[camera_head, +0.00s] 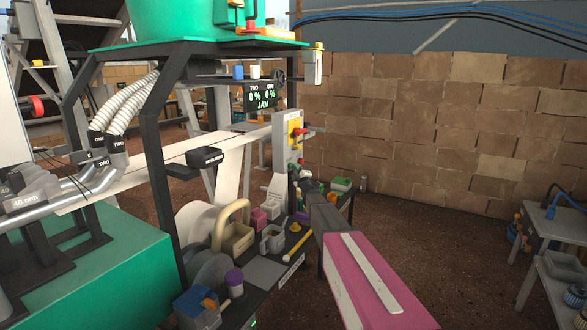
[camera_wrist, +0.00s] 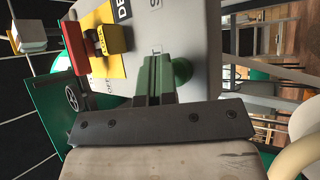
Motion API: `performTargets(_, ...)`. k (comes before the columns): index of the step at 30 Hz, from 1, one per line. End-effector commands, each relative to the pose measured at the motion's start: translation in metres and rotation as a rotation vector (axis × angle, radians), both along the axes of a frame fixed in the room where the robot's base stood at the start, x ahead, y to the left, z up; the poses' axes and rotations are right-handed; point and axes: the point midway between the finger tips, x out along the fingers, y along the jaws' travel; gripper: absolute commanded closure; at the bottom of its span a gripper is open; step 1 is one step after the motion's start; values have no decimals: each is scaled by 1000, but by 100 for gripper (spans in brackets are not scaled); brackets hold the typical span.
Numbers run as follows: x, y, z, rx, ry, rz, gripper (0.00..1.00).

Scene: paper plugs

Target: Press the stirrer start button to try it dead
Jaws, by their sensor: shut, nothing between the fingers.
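A grey control panel (camera_head: 285,145) stands at the end of the dark bench frame. It carries a red switch on a yellow plate (camera_head: 296,135), which shows large at the upper left of the wrist view as a red knob (camera_wrist: 75,48) with a yellow tag (camera_wrist: 115,40). My gripper (camera_head: 297,172) is at the panel's lower part. In the wrist view my gripper (camera_wrist: 154,72) is shut and empty. A round green button (camera_wrist: 182,71) shows just right of the fingers, partly hidden by them. Whether the fingers touch it I cannot tell. A label beside it is mostly covered.
Below, the bench holds a beige bin (camera_head: 238,240), a grey scoop (camera_head: 272,238) and a yellow-headed rod (camera_head: 297,245). A green tub (camera_head: 180,18) stands overhead.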

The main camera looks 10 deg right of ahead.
Motion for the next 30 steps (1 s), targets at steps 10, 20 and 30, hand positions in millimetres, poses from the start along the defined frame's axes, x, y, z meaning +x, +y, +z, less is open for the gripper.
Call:
performTargets(10,-2,-3,0,-1,0,0,100)
performTargets(20,-11,-14,0,0,0,0,100)
performTargets(30,-11,-15,0,0,0,0,100)
